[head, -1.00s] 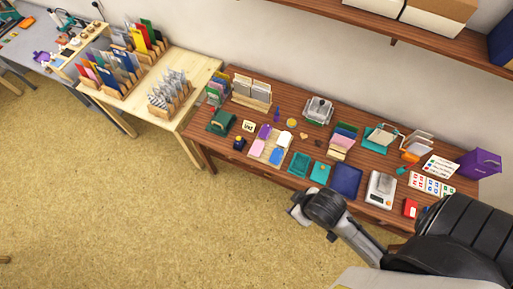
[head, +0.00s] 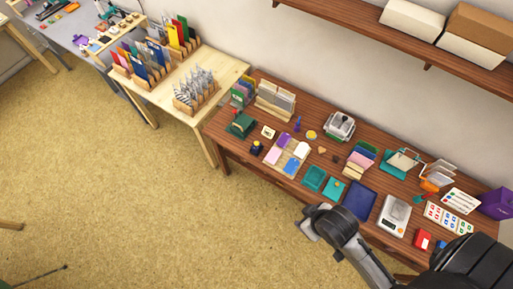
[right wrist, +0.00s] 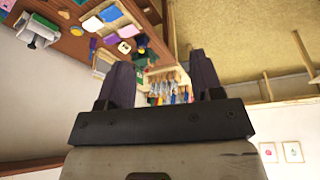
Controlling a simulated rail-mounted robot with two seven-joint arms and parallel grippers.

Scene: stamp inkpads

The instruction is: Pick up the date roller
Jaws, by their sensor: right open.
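A small dark navy stamp-like thing (head: 256,148) with a yellowish part stands near the left front of the brown table; it may be the date roller, but it is too small to be sure. My right gripper (head: 306,225) is in front of the table's front edge, apart from both. In the right wrist view my right gripper (right wrist: 163,82) has its two dark fingers spread with nothing between them. My left gripper is not in view.
The brown table (head: 228,147) also carries a tray of coloured pads (head: 274,155), teal pads (head: 314,178), a blue pad (head: 359,200) and a scale (head: 394,215). A pale wooden table (head: 232,76) with racks adjoins it at left. A shelf (head: 350,17) overhangs behind. The floor in front is clear.

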